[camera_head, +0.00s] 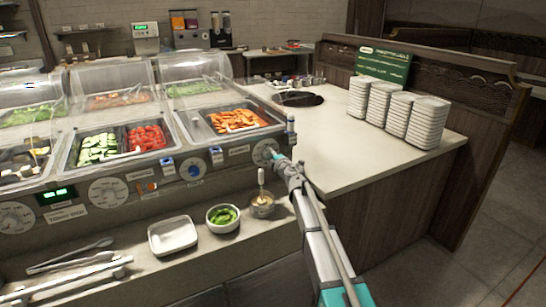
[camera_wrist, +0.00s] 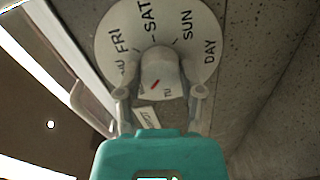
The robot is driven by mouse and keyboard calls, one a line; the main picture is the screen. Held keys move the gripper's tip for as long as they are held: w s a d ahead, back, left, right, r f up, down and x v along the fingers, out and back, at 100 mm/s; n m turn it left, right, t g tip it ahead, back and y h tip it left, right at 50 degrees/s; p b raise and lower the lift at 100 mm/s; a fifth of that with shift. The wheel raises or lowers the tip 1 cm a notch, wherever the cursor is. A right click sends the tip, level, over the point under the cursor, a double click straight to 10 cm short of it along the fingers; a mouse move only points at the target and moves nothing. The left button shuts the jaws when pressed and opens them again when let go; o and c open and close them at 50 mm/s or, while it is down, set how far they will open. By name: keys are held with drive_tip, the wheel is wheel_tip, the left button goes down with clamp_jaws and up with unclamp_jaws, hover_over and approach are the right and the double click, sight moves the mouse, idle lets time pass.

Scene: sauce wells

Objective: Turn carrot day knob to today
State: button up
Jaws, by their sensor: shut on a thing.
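The carrot bin (camera_head: 236,120) of orange pieces sits at the right end of the counter. Below it, the white round day dial (camera_head: 262,151) is on the front panel; my gripper (camera_head: 277,157) is at its right side. In the wrist view, the dial (camera_wrist: 207,28) shows FRI, SAT, SUN and DAY, with other labels partly hidden. The grey knob (camera_wrist: 158,66) stands at its middle with a short red mark on it. My gripper (camera_wrist: 159,93) is shut on the knob, one finger on each side. The day the knob points to is unclear.
Another white dial (camera_head: 108,192) and a green display (camera_head: 55,194) are further left. A ledge below holds an empty white dish (camera_head: 172,236), a bowl of green slices (camera_head: 223,218) and a sauce cup (camera_head: 262,205). Plate stacks (camera_head: 428,123) stand on the right counter.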

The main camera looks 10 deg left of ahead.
drive_tip(key=shift+w, duration=0.15)
idle(0.3)
drive_tip(key=o, duration=1.2)
drive_tip(key=shift+c, duration=0.2)
